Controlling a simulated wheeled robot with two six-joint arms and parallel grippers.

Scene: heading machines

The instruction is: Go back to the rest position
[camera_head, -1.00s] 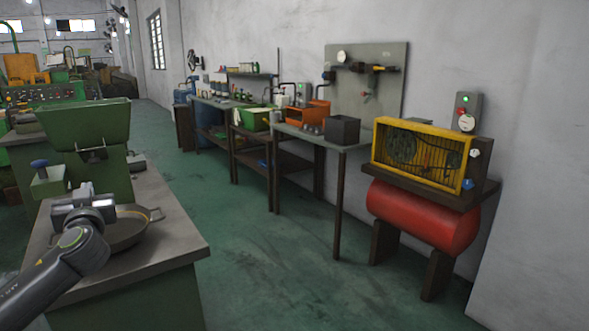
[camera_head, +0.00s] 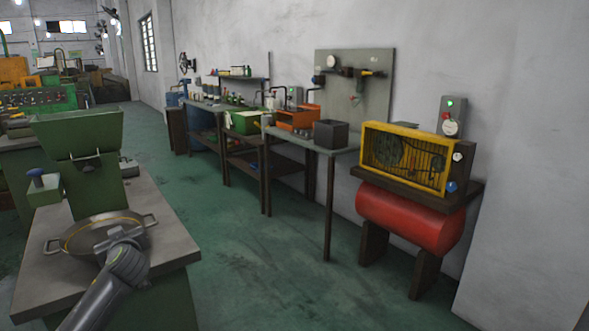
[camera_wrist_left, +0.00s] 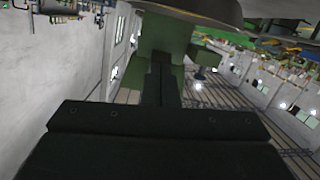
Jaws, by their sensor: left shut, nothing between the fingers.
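My left arm comes in from the bottom left, and its gripper (camera_head: 118,236) overlaps the near part of a round metal pan in the head view. I cannot tell whether it touches the pan. The fingertips are small and partly hidden by the wrist there. In the left wrist view the dark fingers (camera_wrist_left: 161,82) are together with nothing between them. The pan (camera_head: 72,240) sits on a grey-topped bench below a green machine. My right gripper is in neither view.
The green machine (camera_head: 85,142) with its hopper stands just behind the pan on the bench (camera_head: 172,232). A long worktable (camera_head: 340,150) and a yellow-guarded red compressor (camera_head: 410,218) line the right wall. The green floor (camera_head: 250,260) between is clear.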

